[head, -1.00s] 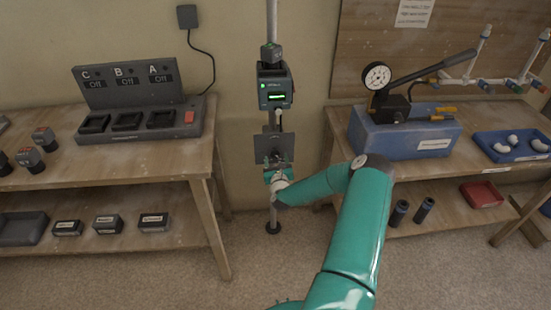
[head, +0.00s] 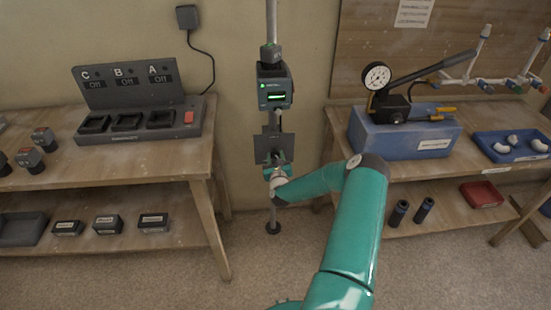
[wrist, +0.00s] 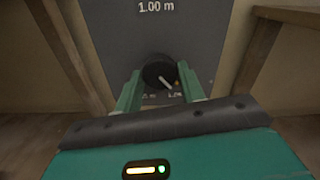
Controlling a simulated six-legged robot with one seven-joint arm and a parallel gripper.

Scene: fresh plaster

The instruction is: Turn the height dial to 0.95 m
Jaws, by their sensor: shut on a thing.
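The height dial (wrist: 158,72) is a round black knob with a pale pointer line aimed down and to the right. It sits on a dark grey panel (wrist: 200,35), which reads "1.00 m" above the dial. Small scale marks below the dial are partly hidden and hard to read. My gripper (wrist: 160,86) has one finger on each side of the dial and is shut on it. In the head view the panel (head: 263,146) is on the upright pole, with my gripper (head: 277,170) at its lower part; the dial cannot be made out there.
The pole (head: 272,25) carries a dark unit with a lit green display (head: 275,97). A wooden bench with a charger-like station (head: 140,120) stands left; another with a blue pump box (head: 400,130) stands right. Floor between the benches is clear around the pole.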

